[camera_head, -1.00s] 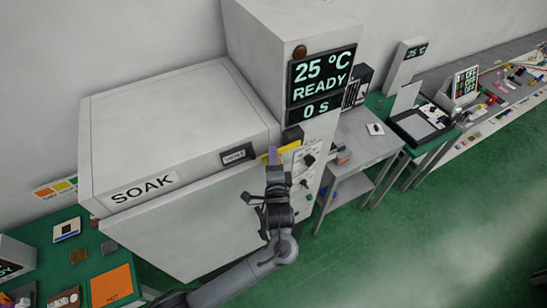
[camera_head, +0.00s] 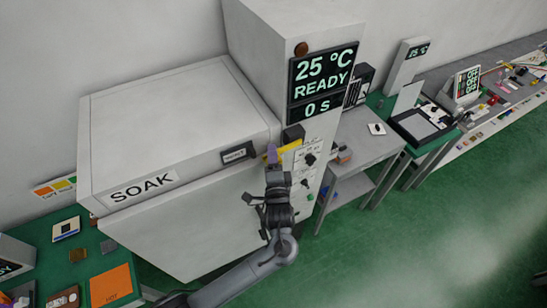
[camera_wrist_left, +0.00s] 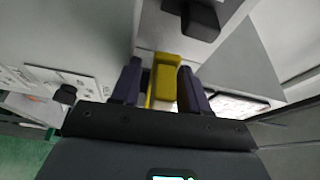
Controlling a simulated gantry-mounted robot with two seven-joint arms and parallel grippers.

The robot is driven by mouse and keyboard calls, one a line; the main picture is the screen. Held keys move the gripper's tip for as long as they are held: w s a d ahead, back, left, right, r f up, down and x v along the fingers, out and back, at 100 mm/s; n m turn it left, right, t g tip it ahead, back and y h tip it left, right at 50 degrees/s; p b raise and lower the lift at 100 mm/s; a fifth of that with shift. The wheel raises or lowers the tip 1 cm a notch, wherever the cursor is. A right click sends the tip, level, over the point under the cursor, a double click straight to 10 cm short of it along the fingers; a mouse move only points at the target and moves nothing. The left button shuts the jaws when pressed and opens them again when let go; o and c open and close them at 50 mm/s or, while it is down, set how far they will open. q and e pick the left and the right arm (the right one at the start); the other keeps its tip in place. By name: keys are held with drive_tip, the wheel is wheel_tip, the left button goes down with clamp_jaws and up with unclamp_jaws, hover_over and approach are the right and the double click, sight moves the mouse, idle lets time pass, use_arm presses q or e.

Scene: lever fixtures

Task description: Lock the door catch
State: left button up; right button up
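The door catch is a yellow lever (camera_head: 287,147) at the right end of the white SOAK chamber's front, beside the display column. My left gripper (camera_head: 272,154) is at the catch, coming from below and in front. In the left wrist view the yellow lever (camera_wrist_left: 166,78) stands between the two dark purple fingers (camera_wrist_left: 160,88). The right finger is close against it or touching; a narrow gap shows at the left finger. The fingers look open around it. The lever's lower end is hidden by the gripper. My right gripper is not in view.
The SOAK chamber (camera_head: 180,130) has a closed-looking front. The column display (camera_head: 322,75) reads 25 °C, READY, 0 s. A knob panel (camera_head: 308,160) is just right of the gripper. A green bench (camera_head: 95,250) stands at left, a grey table (camera_head: 365,150) at right.

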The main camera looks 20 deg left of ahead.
use_arm(q)
drive_tip(key=b+v, duration=0.2)
drive_tip(key=v, duration=0.8)
drive_tip(key=shift+s+d, duration=0.25)
drive_tip(key=shift+s, duration=0.05)
